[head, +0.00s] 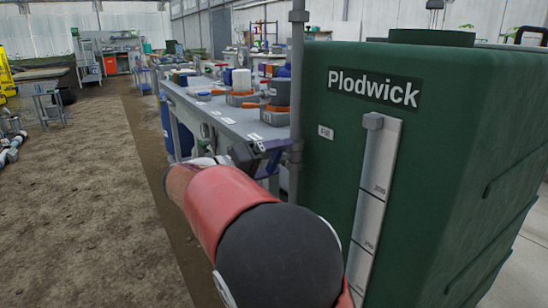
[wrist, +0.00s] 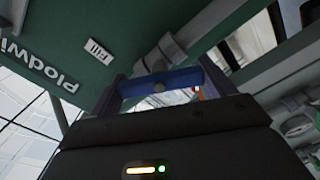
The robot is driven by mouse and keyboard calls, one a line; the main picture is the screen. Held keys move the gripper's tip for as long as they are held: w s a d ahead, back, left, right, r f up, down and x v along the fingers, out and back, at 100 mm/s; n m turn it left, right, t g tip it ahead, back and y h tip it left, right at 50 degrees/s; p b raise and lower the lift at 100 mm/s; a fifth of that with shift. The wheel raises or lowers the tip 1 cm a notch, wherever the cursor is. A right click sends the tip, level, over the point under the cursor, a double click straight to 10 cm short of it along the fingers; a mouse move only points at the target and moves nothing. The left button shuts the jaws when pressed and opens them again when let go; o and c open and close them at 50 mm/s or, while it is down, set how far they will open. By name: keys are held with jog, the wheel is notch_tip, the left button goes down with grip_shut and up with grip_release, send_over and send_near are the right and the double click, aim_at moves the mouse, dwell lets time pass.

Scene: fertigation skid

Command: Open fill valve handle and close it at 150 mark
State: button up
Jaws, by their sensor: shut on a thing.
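The green tank (head: 330,85) marked Plodwick stands at the right in the head view. A small Fill label (head: 326,132) is on its face, and it also shows in the wrist view (wrist: 97,50). A pale gauge strip (head: 372,205) runs down the tank. I can read 200 and, lower, 250; no 150 mark or liquid level is legible. My gripper (head: 262,152) is beside the grey pipe, left of the tank. In the wrist view my gripper (wrist: 160,88) is shut on the blue fill valve handle (wrist: 185,78). The handle lies crosswise below a grey fitting; its exact angle is unclear.
The vertical grey pipe (head: 297,70) stands close to the tank's left edge. A long workbench (head: 225,110) with pots, containers and orange-grey devices lies behind my gripper. Bare soil floor (head: 80,210) is free at the left.

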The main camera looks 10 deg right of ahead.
dwell(0.3)
jog(key=o, duration=0.9)
jog(key=v, duration=0.8)
jog(key=shift+w, duration=0.1)
